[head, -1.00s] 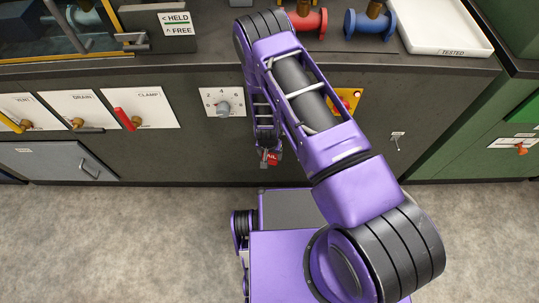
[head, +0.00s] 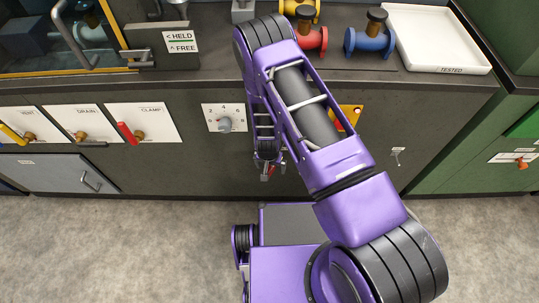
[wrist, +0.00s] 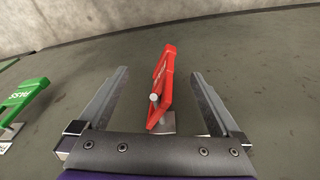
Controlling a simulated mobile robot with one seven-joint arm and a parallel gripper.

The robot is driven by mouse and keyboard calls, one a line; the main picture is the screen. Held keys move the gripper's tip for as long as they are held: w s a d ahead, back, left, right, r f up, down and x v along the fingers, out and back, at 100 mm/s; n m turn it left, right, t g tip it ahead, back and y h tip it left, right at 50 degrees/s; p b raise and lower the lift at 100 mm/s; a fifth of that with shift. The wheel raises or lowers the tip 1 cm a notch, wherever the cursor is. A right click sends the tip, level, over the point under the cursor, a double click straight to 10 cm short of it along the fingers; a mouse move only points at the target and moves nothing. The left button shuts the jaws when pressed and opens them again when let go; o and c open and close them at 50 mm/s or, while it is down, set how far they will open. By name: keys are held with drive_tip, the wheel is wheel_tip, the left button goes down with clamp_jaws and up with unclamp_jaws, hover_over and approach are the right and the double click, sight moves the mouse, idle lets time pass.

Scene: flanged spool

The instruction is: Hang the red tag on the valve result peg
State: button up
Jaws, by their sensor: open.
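The red tag (wrist: 166,75) is in the wrist view, standing out around a pale peg with a small light plate at its base. My gripper (wrist: 160,73) is open, with one finger on each side of the red tag and gaps between. In the head view my gripper (head: 268,166) is low in front of the dark cabinet, below the numbered dial, and only a bit of red shows there. A small hook with a white label (head: 397,150) is on the cabinet front at the right; its text is too small to read, so I cannot tell whether it is the valve result peg.
A green PASS tag (wrist: 22,98) is on another peg at the left of the wrist view. Levers marked DRAIN and CLAMP (head: 133,133) and a dial (head: 225,124) are on the panel. Spools (head: 370,42) and a white TESTED tray (head: 432,40) are on the bench top.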

wheel_tip(320, 180, up, 14)
drive_tip(key=s+p, duration=0.2)
drive_tip(key=shift+s+a+r, duration=0.2)
drive_tip(key=shift+s+a, duration=0.05)
drive_tip(key=shift+a, duration=0.15)
